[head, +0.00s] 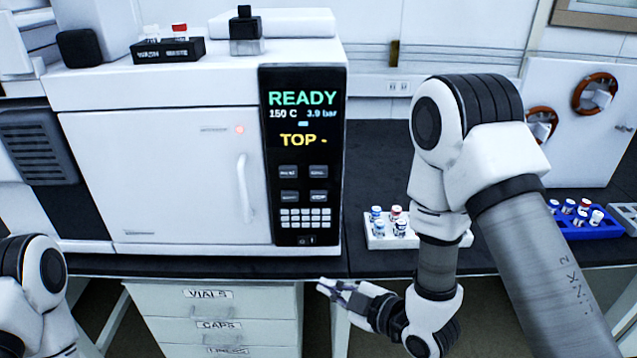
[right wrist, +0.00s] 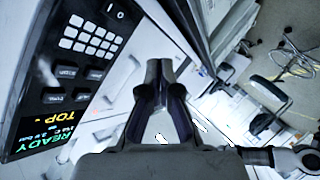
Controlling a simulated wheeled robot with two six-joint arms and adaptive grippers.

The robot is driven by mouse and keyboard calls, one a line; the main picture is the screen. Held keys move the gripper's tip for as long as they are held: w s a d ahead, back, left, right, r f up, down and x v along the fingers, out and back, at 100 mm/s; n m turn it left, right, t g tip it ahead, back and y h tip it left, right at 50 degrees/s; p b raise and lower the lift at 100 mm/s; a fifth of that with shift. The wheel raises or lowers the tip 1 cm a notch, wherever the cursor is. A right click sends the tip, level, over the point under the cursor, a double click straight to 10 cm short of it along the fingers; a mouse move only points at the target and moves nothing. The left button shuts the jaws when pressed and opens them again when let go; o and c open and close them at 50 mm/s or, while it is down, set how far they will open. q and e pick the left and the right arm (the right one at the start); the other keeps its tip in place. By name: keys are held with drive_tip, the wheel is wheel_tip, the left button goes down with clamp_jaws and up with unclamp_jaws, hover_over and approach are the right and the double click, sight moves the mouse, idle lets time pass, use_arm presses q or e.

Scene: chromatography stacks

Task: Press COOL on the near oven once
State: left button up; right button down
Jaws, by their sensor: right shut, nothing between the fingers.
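The near oven (head: 165,165) is a white cabinet with a door handle (head: 243,188) and a black control panel (head: 274,150). Its display (head: 303,112) reads READY, 150 C, 3.9 bar and TOP. Below it are two rows of dark buttons (head: 289,197) and a pale keypad (head: 304,217); the button labels are too small to read surely. My right gripper (head: 322,287) is shut and empty, below the panel and in front of the counter edge, apart from the buttons. In the right wrist view the fingers (right wrist: 158,70) are right of the panel (right wrist: 65,85). My left gripper is out of view.
A white rack of vials (head: 380,238) stands on the dark counter right of the oven. A blue vial rack (head: 590,230) is farther right. Drawers (head: 215,318) labelled VIALS and CAPS are below. A black vial tray (head: 167,50) sits on top of the oven.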

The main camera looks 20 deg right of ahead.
sight(319, 172)
wheel_tip(319, 172, up, 16)
drive_tip(key=w+n+t+y+p, duration=0.1)
drive_tip(key=w+t+p, duration=0.1)
drive_tip(key=w, duration=0.1)
drive_tip(key=shift+a+n+t+y, duration=0.3)
drive_tip(key=shift+a+n+y, duration=0.1)
drive_tip(key=shift+r, duration=0.1)
drive_tip(key=shift+p, duration=0.3)
drive_tip(key=w, duration=0.2)
drive_tip(key=w+d+p, duration=0.1)
drive_tip(key=w, duration=0.2)
drive_tip(key=w+d+p, duration=0.1)
drive_tip(key=w, duration=0.2)
drive_tip(key=shift+w+d, duration=0.15)
drive_tip(key=shift+w, duration=0.05)
drive_tip(key=shift+w, duration=0.1)
drive_tip(key=shift+w+d, duration=0.1)
drive_tip(key=shift+w, duration=0.2)
